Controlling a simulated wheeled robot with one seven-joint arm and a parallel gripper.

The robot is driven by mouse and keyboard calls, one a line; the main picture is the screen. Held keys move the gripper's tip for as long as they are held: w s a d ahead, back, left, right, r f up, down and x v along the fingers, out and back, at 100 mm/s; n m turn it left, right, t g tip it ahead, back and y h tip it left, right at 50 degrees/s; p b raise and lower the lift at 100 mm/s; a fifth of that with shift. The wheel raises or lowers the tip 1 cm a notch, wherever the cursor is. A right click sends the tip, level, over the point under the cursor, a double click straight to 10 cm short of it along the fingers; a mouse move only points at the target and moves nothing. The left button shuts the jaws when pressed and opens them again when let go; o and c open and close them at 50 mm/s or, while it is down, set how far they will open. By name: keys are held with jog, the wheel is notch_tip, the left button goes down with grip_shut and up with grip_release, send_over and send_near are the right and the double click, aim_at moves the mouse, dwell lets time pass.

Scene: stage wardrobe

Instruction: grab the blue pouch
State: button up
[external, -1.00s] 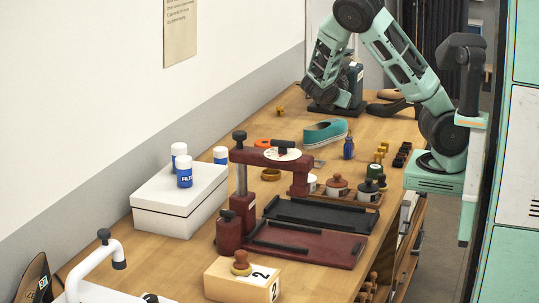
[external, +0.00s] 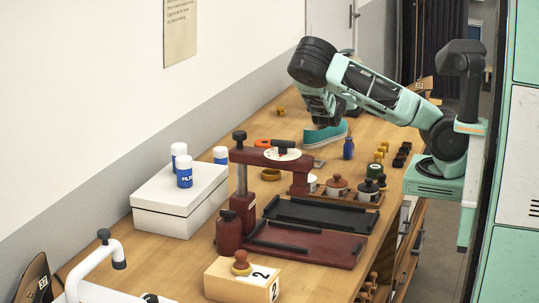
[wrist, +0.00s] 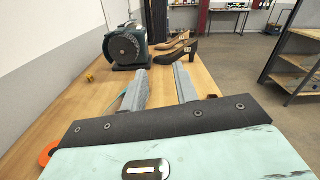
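No thing is plainly a blue pouch; the closest match is a teal, shoe-shaped item (external: 325,136) with a pale lower edge, on the middle of the bench. My gripper (external: 324,118) is right above it in the external view and hides its upper part; I cannot tell whether they touch. In the wrist view the two grey fingers of my gripper (wrist: 161,88) are apart, with bare wood between them. Only a thin teal sliver shows beside the left finger there.
A small blue bottle (external: 348,149) stands just right of the teal item. An orange ring (external: 262,143) lies to its left. A dark red press (external: 270,158) stands nearer the external camera.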

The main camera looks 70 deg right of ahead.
send_over(349, 144)
jog(key=a, duration=0.4)
notch_tip(349, 144, down, 13)
jog(key=shift+w+d+f, duration=0.25)
jog(key=shift+w+f, duration=0.05)
jog(key=shift+w, duration=0.15)
jog(key=d+p, duration=0.1)
jog(key=d, duration=0.3)
jog(key=d+p, duration=0.1)
jog(key=d, duration=0.2)
jog(key=shift+s+d+f+p, duration=0.1)
jog(key=shift+s+f+p, duration=0.05)
jog(key=shift+s+p, duration=0.15)
grip_shut()
